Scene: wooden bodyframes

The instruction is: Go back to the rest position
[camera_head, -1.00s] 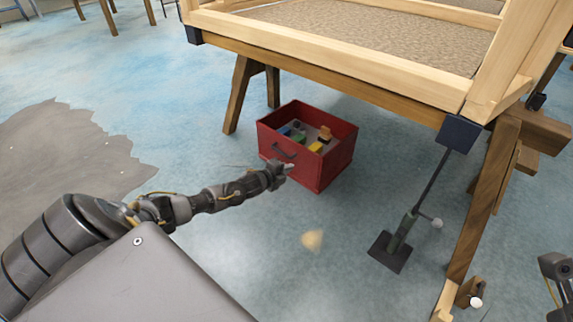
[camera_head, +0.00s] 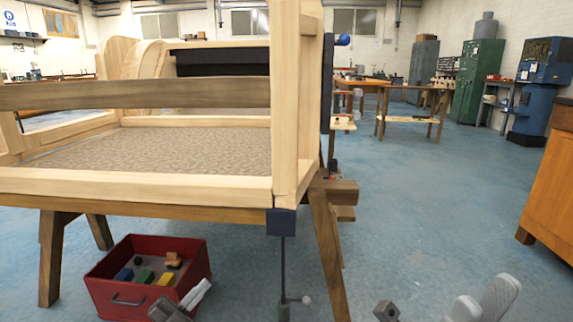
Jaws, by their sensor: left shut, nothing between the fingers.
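My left gripper (camera_head: 190,298) is at the bottom of the head view, at the front right corner of the red drawer-like bin (camera_head: 125,295). It is shut and empty, and covers part of the bin's front. I cannot tell if it touches the bin. My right gripper (camera_head: 484,298) shows only in part at the bottom right, over open floor. Its pale grey parts are cut off by the frame, so I cannot tell whether it is open or shut.
The wooden bodyframe (camera_head: 150,186) stands on trestle legs above and behind the bin, with a dark metal stand (camera_head: 283,265) below its corner. Several coloured blocks lie in the bin. An orange cabinet (camera_head: 548,205) stands at right. Blue floor between is clear.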

